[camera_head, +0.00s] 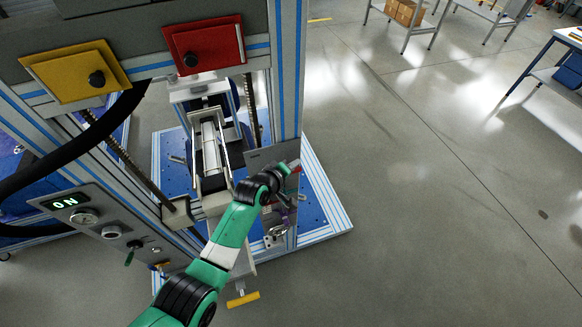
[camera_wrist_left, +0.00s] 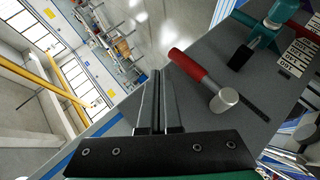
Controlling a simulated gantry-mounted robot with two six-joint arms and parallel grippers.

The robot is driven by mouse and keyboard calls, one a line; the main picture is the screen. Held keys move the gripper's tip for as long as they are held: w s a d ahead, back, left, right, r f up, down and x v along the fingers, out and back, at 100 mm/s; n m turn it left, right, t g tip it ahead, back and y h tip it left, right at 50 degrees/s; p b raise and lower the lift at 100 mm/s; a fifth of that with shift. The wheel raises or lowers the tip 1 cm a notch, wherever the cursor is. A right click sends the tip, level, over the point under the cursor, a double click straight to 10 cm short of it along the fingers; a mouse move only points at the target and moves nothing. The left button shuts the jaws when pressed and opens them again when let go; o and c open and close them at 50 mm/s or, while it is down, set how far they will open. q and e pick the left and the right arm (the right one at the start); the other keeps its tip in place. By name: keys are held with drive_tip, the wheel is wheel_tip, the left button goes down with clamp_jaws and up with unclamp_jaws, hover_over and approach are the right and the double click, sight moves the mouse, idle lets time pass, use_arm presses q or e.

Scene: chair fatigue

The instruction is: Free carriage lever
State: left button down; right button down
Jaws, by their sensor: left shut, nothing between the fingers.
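The lever, with a red grip (camera_wrist_left: 190,66) and a silver round hub (camera_wrist_left: 224,100), sits on a grey panel (camera_wrist_left: 255,90) with a dark slot beside the hub. In the wrist view the lever is just right of my left gripper (camera_wrist_left: 157,74), whose two dark fingers are shut together with nothing between them. The fingers look apart from the lever. In the head view my green left arm reaches the grey panel (camera_head: 262,157) on the machine's right post. The gripper there is small and partly merged with red parts. The right gripper is not in view.
A teal clamp part (camera_wrist_left: 262,35) with a black tip stands near the panel labels. The machine frame carries a yellow box (camera_head: 75,72), a red box (camera_head: 205,45) and a control panel (camera_head: 100,222) reading ON. Open floor (camera_head: 420,220) lies to the right.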

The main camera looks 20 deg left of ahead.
use_arm(q)
drive_tip(key=shift+w+d+f+b, duration=0.15)
drive_tip(key=shift+d+f+b, duration=0.05)
drive_tip(key=shift+f+b, duration=0.15)
idle(0.5)
drive_tip(key=r+p, duration=0.2)
drive_tip(key=r, duration=0.1)
drive_tip(key=r+p, duration=0.2)
drive_tip(key=shift+w+a+r, duration=0.15)
drive_tip(key=shift+w+a, duration=0.15)
drive_tip(key=shift+w, duration=0.05)
drive_tip(key=s+d+r+p, duration=0.3)
drive_tip(key=s+r, duration=0.1)
drive_tip(key=r, duration=0.3)
drive_tip(key=shift+s+d, duration=0.15)
drive_tip(key=shift+d, duration=0.25)
